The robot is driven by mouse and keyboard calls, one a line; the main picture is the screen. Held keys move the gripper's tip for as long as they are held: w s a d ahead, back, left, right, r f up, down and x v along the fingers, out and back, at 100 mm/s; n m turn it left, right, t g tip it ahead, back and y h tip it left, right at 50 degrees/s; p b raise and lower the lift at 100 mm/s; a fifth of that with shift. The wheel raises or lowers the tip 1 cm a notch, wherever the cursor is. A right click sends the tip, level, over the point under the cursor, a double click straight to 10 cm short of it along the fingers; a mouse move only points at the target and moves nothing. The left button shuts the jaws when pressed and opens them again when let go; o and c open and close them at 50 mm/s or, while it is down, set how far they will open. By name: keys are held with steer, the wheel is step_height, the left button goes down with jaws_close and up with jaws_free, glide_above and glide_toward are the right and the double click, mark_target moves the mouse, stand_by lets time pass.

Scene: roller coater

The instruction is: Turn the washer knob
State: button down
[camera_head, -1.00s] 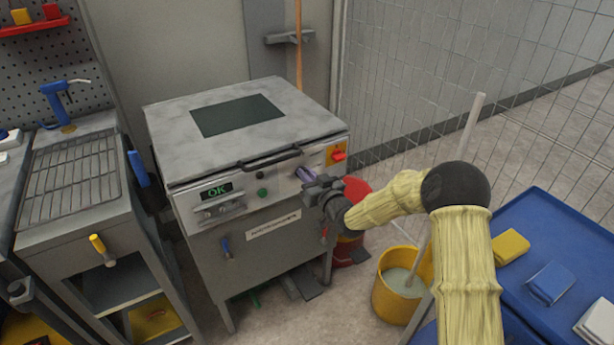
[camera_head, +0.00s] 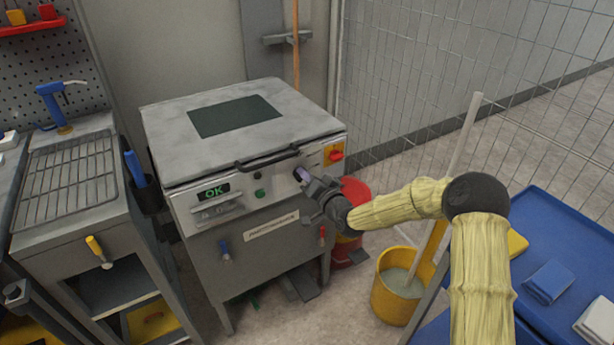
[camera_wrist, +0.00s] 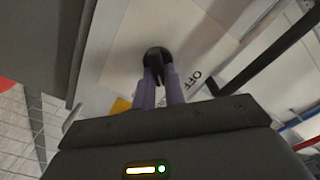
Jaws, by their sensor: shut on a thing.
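The washer (camera_head: 245,205) is a grey box-shaped machine on legs with a lid and a front control panel. Its black round knob (camera_wrist: 157,58) shows in the wrist view on the pale panel, next to the letters "OFF". My gripper (camera_wrist: 160,82) has its two purple fingers closed on the knob's grip, one on each side. In the head view my gripper (camera_head: 302,175) is at the right part of the panel and hides the knob. The display (camera_head: 213,192) reads "OK" in green.
A red and yellow switch (camera_head: 336,154) is just right of my gripper. The black lid handle (camera_head: 267,158) runs above it. A red bucket (camera_head: 355,190), a yellow bucket (camera_head: 393,300) and a blue cart (camera_head: 570,240) stand to the right.

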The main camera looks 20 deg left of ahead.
steer(key=shift+d, duration=0.1)
steer(key=c, duration=1.5)
jaws_free()
steer(key=shift+o, duration=0.2)
steer(key=v, duration=1.7)
steer(key=shift+s+p, duration=0.2)
steer(key=shift+p, duration=0.2)
steer(key=shift+w+d+f, duration=0.1)
